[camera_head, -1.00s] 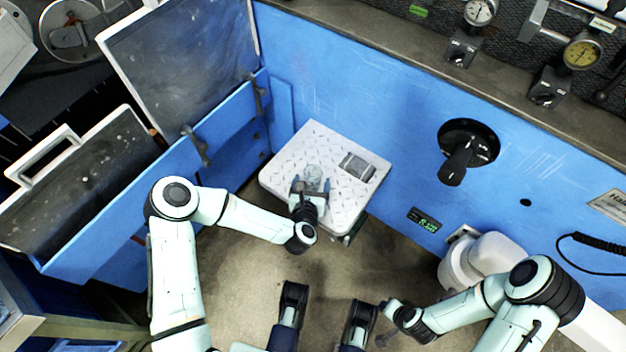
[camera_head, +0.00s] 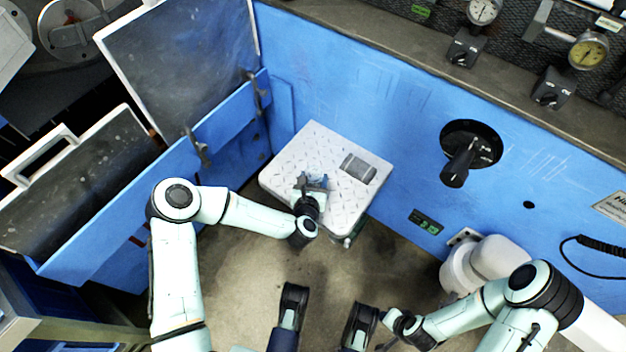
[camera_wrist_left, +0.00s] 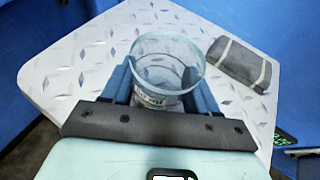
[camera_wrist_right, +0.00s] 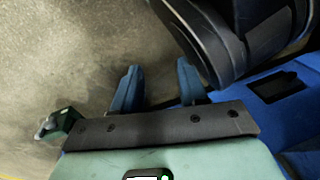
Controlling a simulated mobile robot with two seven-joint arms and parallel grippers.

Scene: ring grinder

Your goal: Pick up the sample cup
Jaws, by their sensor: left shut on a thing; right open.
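The sample cup (camera_wrist_left: 168,62) is a clear, round, open-topped cup with a small printed label. In the left wrist view it is between the two blue fingers of my left gripper (camera_wrist_left: 160,92), which is shut on it. In the head view my left gripper (camera_head: 312,182) is over the white diamond-plate platform (camera_head: 290,160), and the cup there is mostly hidden by the gripper. I cannot tell whether the cup still touches the platform. My right gripper (camera_wrist_right: 155,88) is open and empty over the floor; in the head view it is low at the right.
A grey rectangular pad (camera_head: 359,167) lies on the platform beside the cup. Blue walls (camera_head: 400,120) stand behind and to the left of the platform. Bare floor lies in front.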

